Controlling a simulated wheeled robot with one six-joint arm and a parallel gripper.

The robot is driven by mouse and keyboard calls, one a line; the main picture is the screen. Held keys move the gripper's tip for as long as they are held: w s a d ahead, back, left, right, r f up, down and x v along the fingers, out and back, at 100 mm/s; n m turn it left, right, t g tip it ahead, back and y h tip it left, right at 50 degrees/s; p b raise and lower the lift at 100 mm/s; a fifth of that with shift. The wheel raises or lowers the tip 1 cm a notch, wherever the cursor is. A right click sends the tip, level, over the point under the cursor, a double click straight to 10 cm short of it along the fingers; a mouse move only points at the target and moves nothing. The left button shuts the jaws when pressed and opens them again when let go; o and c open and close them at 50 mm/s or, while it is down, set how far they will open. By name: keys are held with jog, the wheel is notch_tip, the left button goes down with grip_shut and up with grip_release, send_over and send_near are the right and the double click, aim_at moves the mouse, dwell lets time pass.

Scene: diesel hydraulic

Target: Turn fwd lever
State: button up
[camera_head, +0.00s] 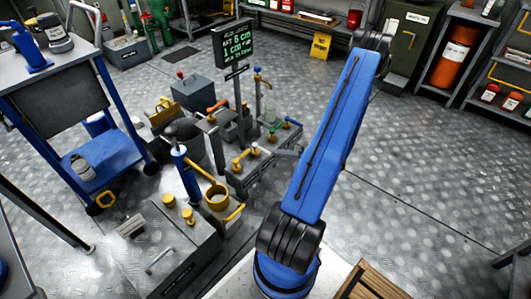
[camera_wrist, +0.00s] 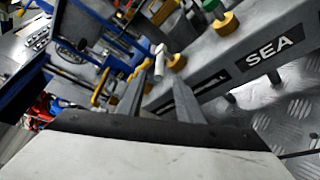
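My gripper (camera_wrist: 160,88) shows in the wrist view with its two grey fingers apart. A small white-ended handle (camera_wrist: 159,63) shows just beyond and between the fingertips; I cannot tell whether they touch it. A yellow knob (camera_wrist: 178,62) is right of it, and a yellow-and-green knob (camera_wrist: 226,22) is farther up right. A plate reading SEA (camera_wrist: 267,52) is on the grey block's side. In the head view a valve stand (camera_head: 245,165) carries several yellow, orange and green handles. No FWD label is readable, so I cannot tell which handle is the fwd lever. My arm hides most of my gripper there.
A display post (camera_head: 235,48) rises behind the valve stand. A blue hand pump (camera_head: 185,172) and grey tank (camera_head: 170,245) stand in front-left. A blue cart (camera_head: 100,160) is at left. Shelves line the back. Bare metal floor lies right of my arm.

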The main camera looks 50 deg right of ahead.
aim_at(266, 152)
jog(key=x, duration=0.9)
grip_shut()
